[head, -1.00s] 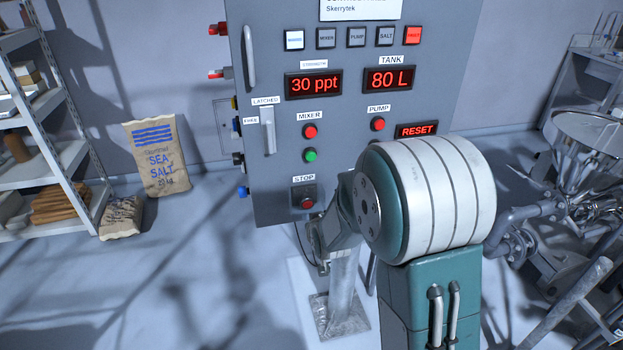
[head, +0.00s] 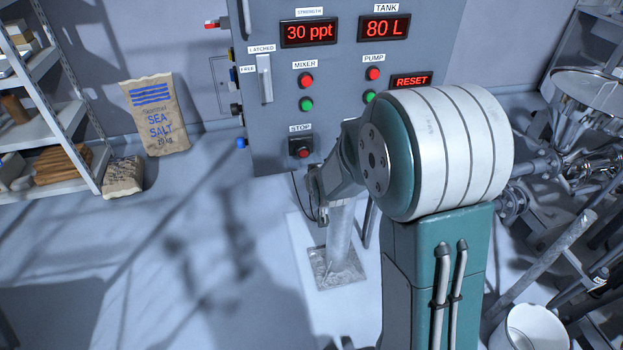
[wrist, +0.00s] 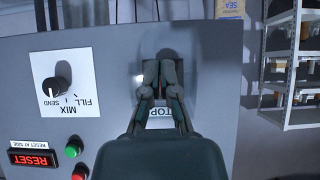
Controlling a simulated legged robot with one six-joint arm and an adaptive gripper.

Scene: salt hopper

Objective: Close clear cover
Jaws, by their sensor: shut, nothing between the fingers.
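A dark STOP housing with a red button (head: 303,153) sits low on the grey control panel (head: 264,130). I cannot make out a clear cover on it in the head view. In the wrist view, my gripper (wrist: 160,66) is shut and empty, its fingertips together in front of the panel. The fingers partly hide the STOP label (wrist: 160,112) and a dark area behind them. I cannot tell whether they touch anything there.
The wrist view shows a MIX/FILL/SEND knob (wrist: 57,87) and a RESET display (wrist: 33,158) left of the gripper. A sea salt sack (head: 157,115) and shelves (head: 45,120) stand left. Pipework and a white bucket (head: 530,328) are at right. The floor at front left is clear.

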